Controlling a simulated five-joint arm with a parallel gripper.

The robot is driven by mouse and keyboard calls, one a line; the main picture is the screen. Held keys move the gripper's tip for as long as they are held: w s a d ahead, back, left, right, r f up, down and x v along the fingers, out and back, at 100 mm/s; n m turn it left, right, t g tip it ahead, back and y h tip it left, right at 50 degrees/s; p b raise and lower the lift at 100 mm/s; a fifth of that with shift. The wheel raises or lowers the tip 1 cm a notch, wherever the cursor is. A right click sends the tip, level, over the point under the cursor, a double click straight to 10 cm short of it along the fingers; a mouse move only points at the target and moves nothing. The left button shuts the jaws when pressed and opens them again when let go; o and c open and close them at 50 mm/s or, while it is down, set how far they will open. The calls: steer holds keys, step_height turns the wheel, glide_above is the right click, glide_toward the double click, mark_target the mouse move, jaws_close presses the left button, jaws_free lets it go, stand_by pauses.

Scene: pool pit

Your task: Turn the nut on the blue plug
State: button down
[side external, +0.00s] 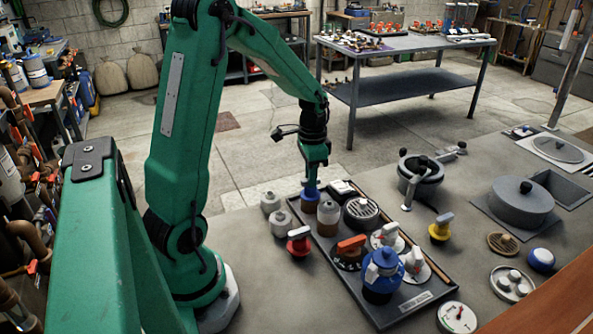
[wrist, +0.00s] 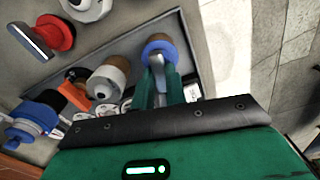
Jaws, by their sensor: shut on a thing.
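A plug with a blue ring (side external: 311,194) and a brownish body stands at the far end of the dark tray in the side view. In the wrist view the same blue plug (wrist: 158,43) has a grey, upright grip-like nut (wrist: 157,60) on it. My gripper (side external: 312,180) points down over this plug. In the wrist view its two green fingers (wrist: 161,75) are shut on the grey nut, one on each side. A second, larger blue fitting (side external: 381,276) with a wing-like top stands at the tray's near end, away from my gripper. The nut is hidden in the side view.
The dark tray (side external: 411,317) also bears a white-capped brown jar (side external: 328,217), a round grille (side external: 361,212) and orange and white-grey knobs. A red knob (side external: 299,242) and two pale caps stand left of it. A grey pot (side external: 419,178) stands to the right.

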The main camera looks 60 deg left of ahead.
steer(key=n, duration=0.5)
steer(key=shift+n, duration=0.3)
steer(key=n, duration=1.3)
steer(key=shift+n, duration=0.3)
steer(key=n, duration=1.3)
steer(key=shift+n, duration=0.3)
steer(key=n, duration=0.4)
steer(key=shift+n, duration=0.3)
